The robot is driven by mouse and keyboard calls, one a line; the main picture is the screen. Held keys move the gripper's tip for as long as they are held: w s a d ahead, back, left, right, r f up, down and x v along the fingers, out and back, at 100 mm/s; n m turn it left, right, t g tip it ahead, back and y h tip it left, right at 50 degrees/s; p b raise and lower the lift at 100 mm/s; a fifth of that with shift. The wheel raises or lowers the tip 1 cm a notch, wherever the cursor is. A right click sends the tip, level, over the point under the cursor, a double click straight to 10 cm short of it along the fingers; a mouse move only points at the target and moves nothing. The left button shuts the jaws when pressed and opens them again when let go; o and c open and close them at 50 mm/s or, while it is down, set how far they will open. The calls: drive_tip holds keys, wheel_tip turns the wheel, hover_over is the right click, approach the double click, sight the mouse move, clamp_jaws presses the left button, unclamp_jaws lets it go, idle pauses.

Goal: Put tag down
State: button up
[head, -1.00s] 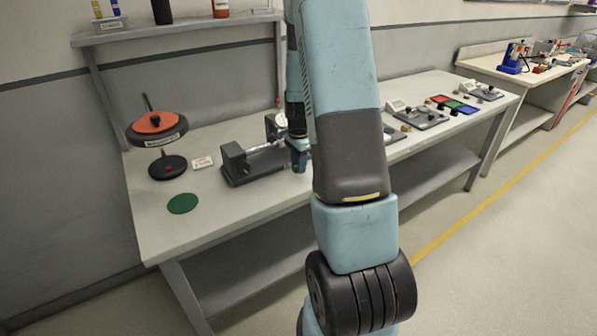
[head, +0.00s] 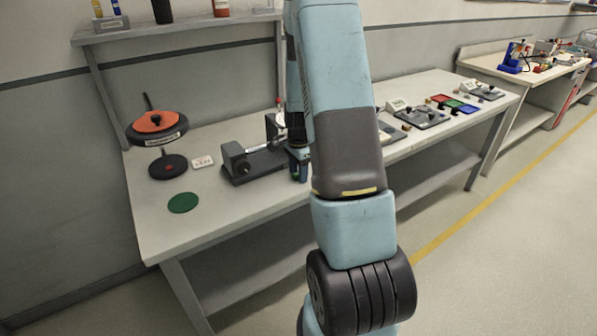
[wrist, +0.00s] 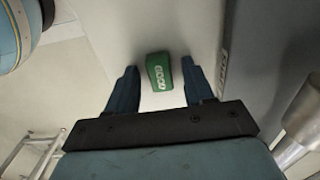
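The green tag (wrist: 159,71), with pale markings on it, shows in the wrist view on a light grey surface that looks like the bench top. My gripper (wrist: 160,66) has its two fingers spread, one on each side of the tag, with a clear gap on both sides. In the head view my gripper (head: 299,172) is low over the front part of the bench (head: 225,218), just right of a dark grey fixture (head: 236,160). My arm hides part of that area, and I cannot make out the tag there.
A green disc (head: 183,203), a small white label (head: 202,161) and a black round base (head: 168,167) lie on the left of the bench. An orange-topped round device (head: 156,124) stands behind them. Several plates and trays (head: 424,115) stand to the right.

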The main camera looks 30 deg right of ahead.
drive_tip(key=shift+r, duration=0.15)
drive_tip(key=s+a+r+n+t, duration=0.1)
drive_tip(key=s+a+r+n, duration=0.15)
drive_tip(key=r, duration=0.75)
drive_tip(key=s+a+r+n, duration=0.1)
drive_tip(key=a+r, duration=0.2)
drive_tip(key=r, duration=0.7)
drive_tip(key=s+a+r+n+t, duration=0.2)
drive_tip(key=s+a+r+n, duration=0.4)
drive_tip(key=s, duration=0.5)
drive_tip(key=s+a+r+n+t, duration=0.2)
drive_tip(key=s+a+r+n, duration=0.5)
drive_tip(key=s, duration=0.4)
drive_tip(key=shift+r+n+t, duration=0.3)
drive_tip(key=shift+r+n, duration=0.25)
drive_tip(key=shift+s, duration=0.1)
